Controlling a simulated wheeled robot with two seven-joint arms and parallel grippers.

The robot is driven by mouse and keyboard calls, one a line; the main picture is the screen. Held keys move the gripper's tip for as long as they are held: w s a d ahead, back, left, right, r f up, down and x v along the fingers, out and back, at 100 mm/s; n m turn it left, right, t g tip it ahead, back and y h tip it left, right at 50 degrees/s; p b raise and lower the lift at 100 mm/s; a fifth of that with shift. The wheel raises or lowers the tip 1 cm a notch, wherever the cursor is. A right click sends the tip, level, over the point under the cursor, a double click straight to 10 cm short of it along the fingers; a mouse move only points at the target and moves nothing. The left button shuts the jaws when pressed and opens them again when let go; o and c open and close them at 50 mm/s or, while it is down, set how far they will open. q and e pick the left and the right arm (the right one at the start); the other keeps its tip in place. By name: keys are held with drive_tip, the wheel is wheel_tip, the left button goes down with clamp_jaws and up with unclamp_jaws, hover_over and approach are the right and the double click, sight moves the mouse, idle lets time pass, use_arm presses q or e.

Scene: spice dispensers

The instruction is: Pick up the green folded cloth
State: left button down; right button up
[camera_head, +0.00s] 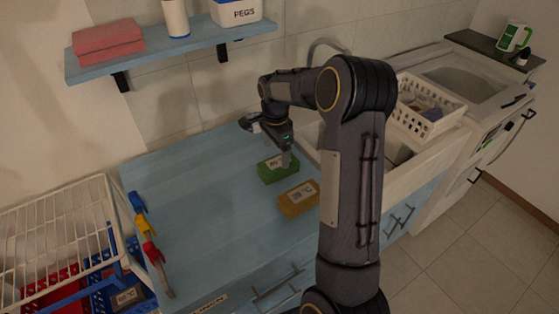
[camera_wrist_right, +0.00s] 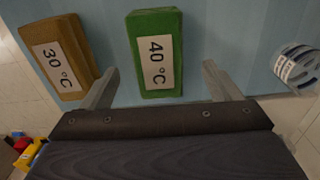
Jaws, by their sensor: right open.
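The green folded cloth (camera_head: 277,168) lies on the blue countertop, a block shape with a white label. In the right wrist view the green cloth (camera_wrist_right: 156,52) shows its "40 °C" label and sits ahead of and between the fingers. My right gripper (camera_head: 287,158) is at the cloth's right end in the head view. In the right wrist view my right gripper (camera_wrist_right: 160,85) is open, with its fingers spread wide and nothing held. A yellow-brown folded cloth (camera_head: 299,199) labelled "30 °C" (camera_wrist_right: 57,56) lies beside the green one. My left gripper is not in view.
A wall shelf (camera_head: 170,50) holds a pink cloth stack and a "PEGS" box. A white wire rack (camera_head: 60,235) stands at left, a white basket (camera_head: 425,105) at right. A round labelled item (camera_wrist_right: 298,68) is near the right finger.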

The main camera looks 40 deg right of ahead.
sight(277, 162)
drive_tip(key=f+p, duration=0.1)
drive_tip(key=f, duration=0.4)
drive_tip(key=shift+s+d+f+p, duration=0.1)
drive_tip(key=shift+s+f+p, duration=0.1)
drive_tip(key=shift+f+p, duration=0.15)
drive_tip(key=shift+f, duration=0.35)
drive_tip(key=shift+c, duration=0.2)
drive_tip(key=c, duration=1.1)
drive_tip(key=shift+r, duration=0.1)
